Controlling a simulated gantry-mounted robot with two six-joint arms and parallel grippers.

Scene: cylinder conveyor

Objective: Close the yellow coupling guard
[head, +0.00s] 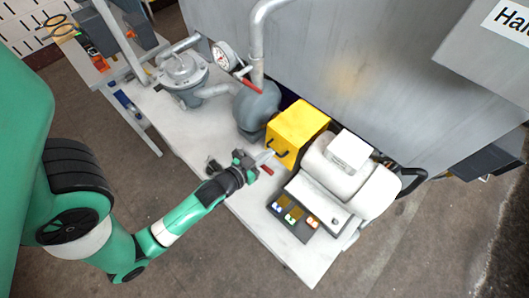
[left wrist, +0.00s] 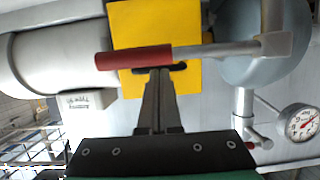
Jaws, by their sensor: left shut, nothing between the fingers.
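The yellow coupling guard (head: 300,122) sits between the grey rounded pump casing (head: 257,108) and the white motor (head: 350,180). A dark handle (head: 282,154) shows on its near side. My left gripper (head: 268,155) is shut and empty, its tips close to that side. In the left wrist view the guard (left wrist: 155,25) fills the top middle, with my left fingertips (left wrist: 160,72) pointing at it. I cannot tell whether the fingers touch either. My right gripper is not in view.
A pressure gauge (head: 223,56) and pipes stand at the back left. Bare bench (head: 240,195) shows below my gripper.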

